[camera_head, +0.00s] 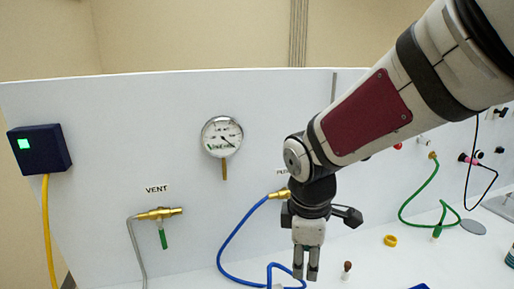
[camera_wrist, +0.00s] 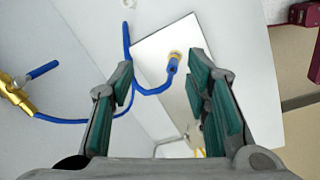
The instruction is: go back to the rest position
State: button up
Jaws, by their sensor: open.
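My gripper (camera_head: 306,262) hangs fingers down in front of the white panel, above the white bench. In the wrist view its two green-padded fingers (camera_wrist: 160,95) are spread apart, with nothing held between them. Beyond the fingers, a blue hose (camera_wrist: 152,88) with a brass-tipped end (camera_wrist: 173,62) lies over a shiny metal plate (camera_wrist: 183,30). In the head view the blue hose (camera_head: 226,262) runs from a brass valve (camera_head: 280,194) on the panel and loops down close behind my gripper. My arm comes in from the upper right.
A round gauge (camera_head: 222,137) and a vent valve (camera_head: 158,214) are on the panel (camera_head: 100,120). A dark blue box (camera_head: 39,148) with a green light is at left. A green hose (camera_head: 415,222), a yellow ring (camera_head: 390,241) and a small brown-topped piece (camera_head: 347,267) are right of my gripper.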

jog(key=s+d+r+m+t, duration=0.4)
jog(key=s+d+r+m, duration=0.5)
jog(key=s+r+m, duration=0.3)
jog(key=s+m, duration=0.1)
jog(key=m, duration=0.2)
jog(key=shift+s+d+y, duration=0.15)
jog(key=shift+s+y, duration=0.15)
jog(key=shift+y, duration=0.1)
